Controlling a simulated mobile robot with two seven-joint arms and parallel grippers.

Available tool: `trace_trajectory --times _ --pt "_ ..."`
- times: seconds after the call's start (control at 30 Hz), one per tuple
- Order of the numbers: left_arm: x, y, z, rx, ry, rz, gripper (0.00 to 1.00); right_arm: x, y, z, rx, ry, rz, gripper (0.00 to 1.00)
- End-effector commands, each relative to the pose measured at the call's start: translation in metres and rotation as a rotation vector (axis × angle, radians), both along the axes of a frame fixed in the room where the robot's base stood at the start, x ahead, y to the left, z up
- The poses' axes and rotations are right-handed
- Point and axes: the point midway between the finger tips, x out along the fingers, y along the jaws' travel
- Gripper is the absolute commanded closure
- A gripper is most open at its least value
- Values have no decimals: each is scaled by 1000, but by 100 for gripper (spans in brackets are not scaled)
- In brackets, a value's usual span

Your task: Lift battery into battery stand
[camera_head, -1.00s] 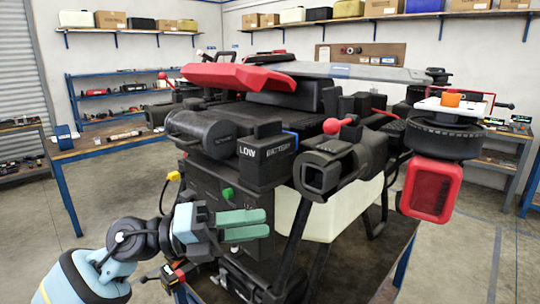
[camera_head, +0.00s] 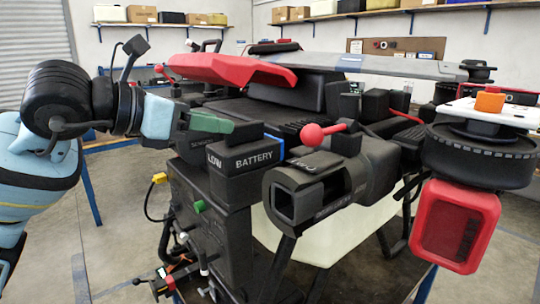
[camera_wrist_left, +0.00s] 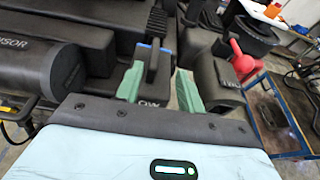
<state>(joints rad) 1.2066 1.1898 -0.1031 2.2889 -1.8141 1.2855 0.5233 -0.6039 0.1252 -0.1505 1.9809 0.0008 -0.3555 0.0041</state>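The black battery (camera_head: 246,160), marked "LOW BATTERY", sits at the front of the drone, above a dark box with a green button (camera_head: 200,206). My left gripper (camera_head: 222,124) is at the top of the battery, its green fingers pointing right. In the left wrist view the fingers (camera_wrist_left: 158,88) are open and apart, with the battery's raised black handle (camera_wrist_left: 152,62) between them or just beyond. I cannot tell whether they touch it. I cannot clearly make out which part is the battery stand. My right gripper is not in view.
A black cylinder marked "SENSOR" (camera_wrist_left: 30,70) lies left of the fingers. A red ball-ended lever (camera_head: 314,134) is right of the battery. A red-framed lamp-like part (camera_head: 455,225) hangs at the drone's right. A yellow plug (camera_head: 159,178) is on the dark box's left.

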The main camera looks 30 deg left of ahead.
Motion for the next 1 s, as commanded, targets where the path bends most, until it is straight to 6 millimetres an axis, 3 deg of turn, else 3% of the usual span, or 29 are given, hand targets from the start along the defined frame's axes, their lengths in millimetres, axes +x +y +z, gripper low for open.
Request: trace_trajectory --times 0.27,0.73,1.0 --pt "0 1 1 3 -2 4 62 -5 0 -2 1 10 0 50" --pt "26 -9 -7 1 -1 4 62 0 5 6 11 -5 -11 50" --pt "58 -15 -15 -1 -4 1 62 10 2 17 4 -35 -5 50"
